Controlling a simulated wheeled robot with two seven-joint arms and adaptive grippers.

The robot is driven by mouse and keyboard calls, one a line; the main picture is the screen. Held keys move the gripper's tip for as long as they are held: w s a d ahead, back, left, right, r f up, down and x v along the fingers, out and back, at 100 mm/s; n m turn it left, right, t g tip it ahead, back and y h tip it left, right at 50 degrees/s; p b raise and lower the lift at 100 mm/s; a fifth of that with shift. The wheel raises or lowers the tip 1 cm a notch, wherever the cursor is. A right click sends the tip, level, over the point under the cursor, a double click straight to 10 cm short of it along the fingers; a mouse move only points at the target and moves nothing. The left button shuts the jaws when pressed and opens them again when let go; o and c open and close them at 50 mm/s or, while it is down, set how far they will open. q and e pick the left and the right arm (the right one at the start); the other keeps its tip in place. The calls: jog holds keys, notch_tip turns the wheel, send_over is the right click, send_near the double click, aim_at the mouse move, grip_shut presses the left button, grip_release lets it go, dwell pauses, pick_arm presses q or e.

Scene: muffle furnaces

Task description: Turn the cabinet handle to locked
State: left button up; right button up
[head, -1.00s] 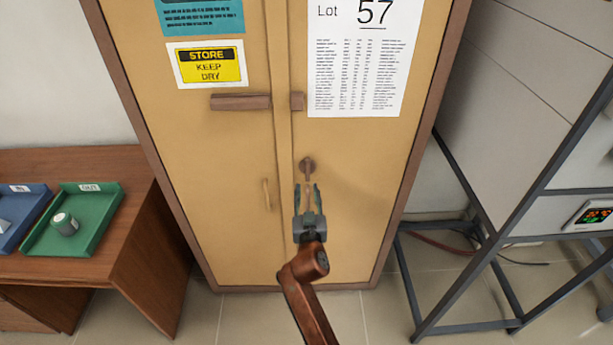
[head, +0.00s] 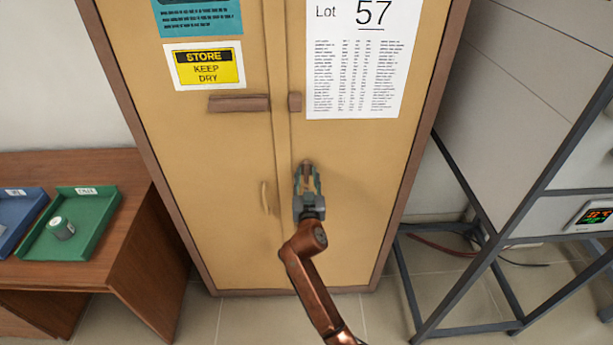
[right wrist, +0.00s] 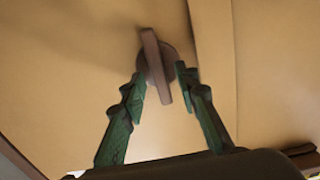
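The tan cabinet (head: 225,150) stands shut in front of me, its two doors meeting at a seam. Its brown handle (head: 306,164) is on the right door, mostly hidden behind my gripper in the head view. In the right wrist view the handle (right wrist: 156,66) is a bar on a round base, close to upright and slightly tilted. My right gripper (head: 308,180) is at the handle. In the wrist view its green fingers (right wrist: 160,83) are open, one on either side of the bar's lower part, with gaps visible. My left gripper is not in view.
A light pull (head: 266,198) is on the left door. Brown blocks (head: 240,103) sit higher on the doors. A wooden desk (head: 130,235) with green (head: 100,228) and blue trays stands left. A dark metal frame (head: 405,275) stands right.

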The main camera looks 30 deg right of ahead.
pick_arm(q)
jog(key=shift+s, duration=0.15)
pick_arm(e)
grip_shut()
